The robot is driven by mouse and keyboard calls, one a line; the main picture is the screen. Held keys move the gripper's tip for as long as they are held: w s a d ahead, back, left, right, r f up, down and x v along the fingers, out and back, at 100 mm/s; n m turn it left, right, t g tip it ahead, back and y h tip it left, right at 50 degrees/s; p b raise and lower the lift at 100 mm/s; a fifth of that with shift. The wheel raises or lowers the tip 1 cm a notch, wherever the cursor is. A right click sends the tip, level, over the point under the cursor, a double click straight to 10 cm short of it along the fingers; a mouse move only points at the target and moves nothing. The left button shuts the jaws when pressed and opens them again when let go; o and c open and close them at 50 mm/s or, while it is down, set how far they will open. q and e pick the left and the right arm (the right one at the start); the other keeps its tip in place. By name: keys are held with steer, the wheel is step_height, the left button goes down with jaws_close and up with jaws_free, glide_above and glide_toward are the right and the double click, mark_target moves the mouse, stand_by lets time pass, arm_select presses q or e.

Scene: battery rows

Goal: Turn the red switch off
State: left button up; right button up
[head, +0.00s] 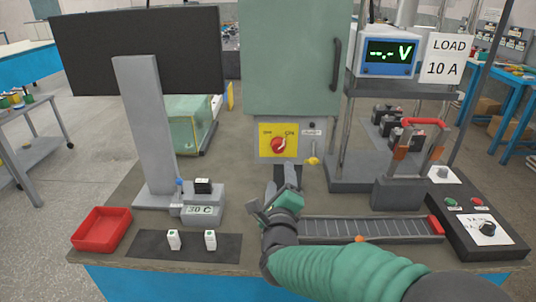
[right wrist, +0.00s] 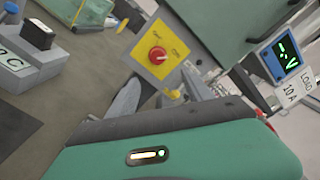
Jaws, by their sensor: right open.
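The red switch (head: 278,144) is a round rotary knob on a yellow plate (head: 264,151) on the front of the green cabinet. A pale mark on it seems to point to the upper right in the head view; the small labels are too blurred to read surely. It also shows in the right wrist view (right wrist: 158,56), ahead of the fingers. My right gripper (head: 287,173) is open and empty, just below the plate and apart from the knob; its two fingers show in the right wrist view (right wrist: 167,92). My left gripper is out of view.
The green cabinet (head: 290,60) stands behind. A roller track (head: 365,229) lies right, a grey monitor stand (head: 148,125) and red tray (head: 101,228) left.

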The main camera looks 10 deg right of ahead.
mark_target(278, 150)
steer(key=x, duration=1.5)
steer(key=shift+w+f+b, duration=0.2)
steer(key=shift+f+b, duration=0.1)
steer(key=shift+a, duration=0.15)
steer(key=shift+a+r, duration=0.1)
steer(key=c, duration=0.4)
jaws_close()
